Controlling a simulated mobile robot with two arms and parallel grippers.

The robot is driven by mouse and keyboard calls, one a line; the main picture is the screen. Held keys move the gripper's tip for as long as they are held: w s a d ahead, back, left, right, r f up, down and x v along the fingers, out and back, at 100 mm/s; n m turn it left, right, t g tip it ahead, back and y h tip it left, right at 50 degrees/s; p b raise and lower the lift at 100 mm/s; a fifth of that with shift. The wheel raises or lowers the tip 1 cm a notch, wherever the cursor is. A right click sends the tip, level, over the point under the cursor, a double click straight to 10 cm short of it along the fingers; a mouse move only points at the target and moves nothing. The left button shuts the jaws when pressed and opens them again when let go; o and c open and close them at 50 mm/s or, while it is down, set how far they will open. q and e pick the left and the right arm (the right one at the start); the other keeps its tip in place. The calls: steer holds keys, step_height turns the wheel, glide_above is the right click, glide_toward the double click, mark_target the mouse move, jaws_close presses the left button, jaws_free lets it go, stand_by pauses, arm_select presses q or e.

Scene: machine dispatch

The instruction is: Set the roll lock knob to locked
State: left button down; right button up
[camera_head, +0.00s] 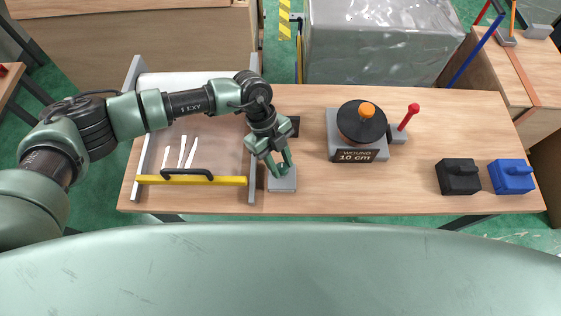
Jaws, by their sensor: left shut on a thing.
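My left gripper (281,170) reaches down over a small grey block (283,185) beside the right rail of the roll frame. It is shut on what appears to be the roll lock knob on top of that block. The fingers hide the knob, so its setting cannot be read. The roll frame holds a white roll (160,82) at its back, partly behind my left arm, and a yellow bar (225,181) with a black handle across its front. My right gripper is not in view.
A winder (343,125) with an orange knob, red lever and "WOUND 10 cm" sign stands right of the gripper. Black (459,178) and blue (512,178) blocks sit at the table's right. Several white strips (181,151) lie inside the frame. The table between winder and grey block is clear.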

arm_select(q)
steer(key=shift+w+d+f+m+b, duration=0.1)
steer(key=shift+m+b, duration=0.4)
steer(key=shift+b, duration=0.05)
steer(key=m+y+b, duration=0.1)
steer(key=m+b, duration=0.3)
steer(key=b, duration=0.2)
steer(key=m+y+b, duration=0.2)
steer(key=m+b, duration=0.3)
steer(key=m+y+b, duration=0.2)
steer(key=m+b, duration=0.2)
steer(key=b, duration=0.2)
steer(key=shift+d+f+m+g+b, duration=0.15)
steer(key=shift+d+m+g+b, duration=0.15)
steer(key=shift+m+b, duration=0.1)
steer(key=shift+r+m+y+b, duration=0.25)
steer(key=shift+m+y+b, duration=0.35)
steer(key=shift+m+b, duration=0.95)
steer(key=shift+t, duration=0.4)
steer(key=c, duration=1)
jaws_free()
steer(key=shift+c, duration=0.2)
steer(key=b+v, duration=0.1)
steer(key=v, duration=0.7)
